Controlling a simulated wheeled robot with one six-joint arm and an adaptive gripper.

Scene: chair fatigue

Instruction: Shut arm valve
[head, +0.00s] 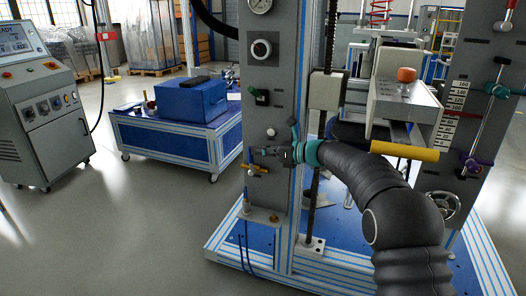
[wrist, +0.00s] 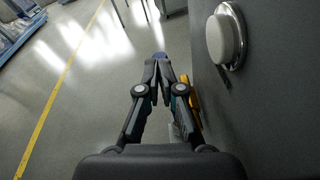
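A small valve with a yellow lever (head: 257,169) sits low on the front of the grey column; I cannot tell for sure that it is the arm valve. A yellow part (wrist: 193,97) also shows in the wrist view, partly hidden behind my right finger. My gripper (head: 254,151) is just above the yellow lever, pointing left along the column face. In the wrist view my gripper (wrist: 158,66) has its fingertips together, with nothing visible between them. A small blue part shows just beyond the tips. Contact with the valve is not visible.
A white round knob (wrist: 226,38) sticks out of the column close to my gripper; it also shows in the head view (head: 270,132). A blue case (head: 190,100) stands on a cart behind. Floor left of the column is clear.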

